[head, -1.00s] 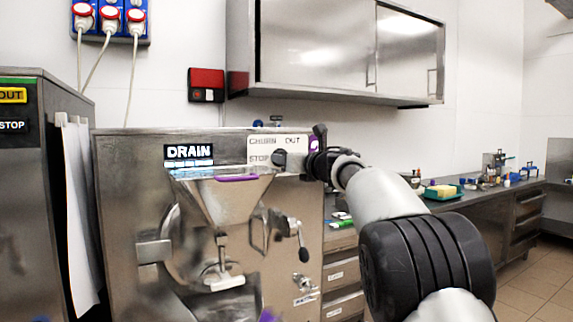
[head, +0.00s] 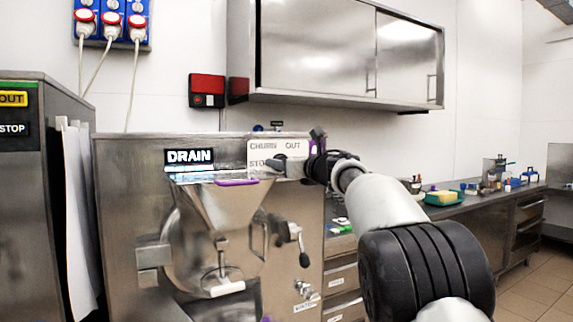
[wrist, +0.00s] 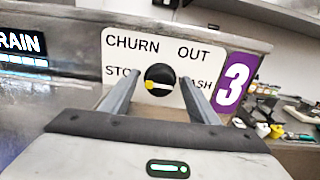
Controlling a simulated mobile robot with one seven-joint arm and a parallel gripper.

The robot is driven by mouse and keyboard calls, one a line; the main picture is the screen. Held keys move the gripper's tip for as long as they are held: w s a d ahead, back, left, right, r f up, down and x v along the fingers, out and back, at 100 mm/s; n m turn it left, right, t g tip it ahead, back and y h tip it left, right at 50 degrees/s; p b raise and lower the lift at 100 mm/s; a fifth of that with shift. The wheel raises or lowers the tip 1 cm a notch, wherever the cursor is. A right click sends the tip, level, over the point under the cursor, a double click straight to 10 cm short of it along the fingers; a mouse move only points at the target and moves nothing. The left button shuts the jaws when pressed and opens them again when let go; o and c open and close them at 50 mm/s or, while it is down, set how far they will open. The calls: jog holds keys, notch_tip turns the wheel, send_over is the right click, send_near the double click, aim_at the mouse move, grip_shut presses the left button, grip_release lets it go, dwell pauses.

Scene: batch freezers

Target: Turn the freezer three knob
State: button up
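The freezer three knob (wrist: 160,80) is round and black with a yellow-and-white pointer mark towards the lower left. It sits on a white panel (wrist: 115,62) lettered CHURN, OUT, STOP and a partly hidden WASH, beside a purple 3 label (wrist: 236,80). My gripper (wrist: 160,84) is open, with one finger on each side of the knob. Gaps show between the fingers and the knob in the wrist view, so contact is not visible. In the head view my gripper (head: 287,168) is at the panel of the steel freezer (head: 120,200) and hides the knob.
The freezer has a DRAIN display (head: 189,156), a funnel (head: 222,200) and a black-tipped lever (head: 303,255) below the panel. A steel wall cabinet (head: 318,50) hangs above. A counter (head: 470,208) with small items runs along the right.

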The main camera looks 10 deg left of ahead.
jog(key=shift+f, duration=0.15)
jog(key=b+v, duration=0.2)
jog(key=v, duration=1.5)
jog(key=shift+d, duration=0.2)
jog(key=shift+s, duration=0.15)
